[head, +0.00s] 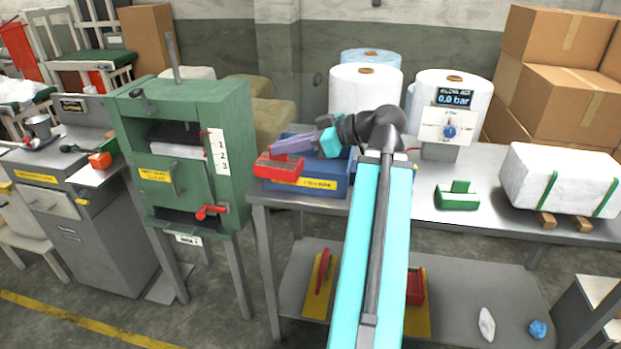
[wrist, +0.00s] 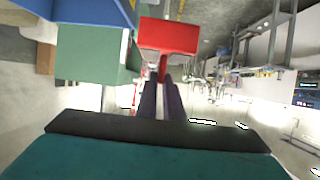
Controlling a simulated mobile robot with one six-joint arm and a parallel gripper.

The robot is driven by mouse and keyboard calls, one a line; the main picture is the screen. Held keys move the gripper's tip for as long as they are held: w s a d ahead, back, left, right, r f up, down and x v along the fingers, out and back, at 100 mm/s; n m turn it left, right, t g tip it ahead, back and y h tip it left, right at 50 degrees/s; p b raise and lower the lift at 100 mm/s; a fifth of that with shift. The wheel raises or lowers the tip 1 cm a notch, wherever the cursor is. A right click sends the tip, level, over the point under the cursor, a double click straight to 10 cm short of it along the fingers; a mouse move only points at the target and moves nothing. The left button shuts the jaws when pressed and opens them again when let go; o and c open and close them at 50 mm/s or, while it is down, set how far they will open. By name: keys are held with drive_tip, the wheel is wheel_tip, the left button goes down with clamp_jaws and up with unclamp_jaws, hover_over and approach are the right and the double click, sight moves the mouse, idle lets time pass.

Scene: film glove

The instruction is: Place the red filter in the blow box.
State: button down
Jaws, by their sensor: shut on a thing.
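The red filter (head: 280,167) is a red block with a narrower grip part. My gripper (head: 276,149) has purple fingers and is shut on the filter's narrow part. In the wrist view, the red filter (wrist: 168,37) shows just beyond the fingertips of my gripper (wrist: 162,82). The blue box with a yellow label (head: 338,187), apparently the blow box, stands on the left end of the grey bench. In the head view the filter overlaps the box's left front; I cannot tell whether they touch. The arm and filter hide part of the box's inside.
A green press-like cabinet (head: 222,125) stands close on the left. On the bench are white rolls (head: 365,92), a gauge reading 0.0 bar (head: 450,125), a green block (head: 458,197) and a strapped white bale (head: 560,180). Two red pieces lie on the lower shelf.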

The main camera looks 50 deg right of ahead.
drive_tip(key=shift+n+g+y, duration=0.3)
drive_tip(key=shift+n+y, duration=0.2)
drive_tip(key=s, duration=0.3)
drive_tip(key=s+b, duration=0.1)
drive_tip(key=s, duration=0.1)
drive_tip(key=shift+d+r, duration=0.15)
drive_tip(key=shift+r, duration=0.2)
drive_tip(key=shift+w+d+r+p, duration=0.1)
drive_tip(key=shift+w+r+p, duration=0.05)
drive_tip(key=shift+p, duration=0.4)
drive_tip(key=p, duration=0.2)
drive_tip(key=shift+w+d+r+p, duration=0.1)
drive_tip(key=shift+w+d+p, duration=0.15)
drive_tip(key=shift+d+p, duration=0.15)
drive_tip(key=d+p, duration=0.1)
drive_tip(key=p, duration=0.5)
drive_tip(key=shift+w+d, duration=0.15)
drive_tip(key=shift+w, duration=0.25)
drive_tip(key=w+d+p, duration=0.7)
drive_tip(key=w+d, duration=0.2)
drive_tip(key=d, duration=0.5)
wheel_tip(320, 180, down, 8)
drive_tip(key=p, duration=0.2)
drive_tip(key=shift+s+f, duration=0.15)
drive_tip(key=shift+f, duration=0.1)
drive_tip(key=shift+f+p, duration=0.15)
drive_tip(key=shift+p, duration=0.15)
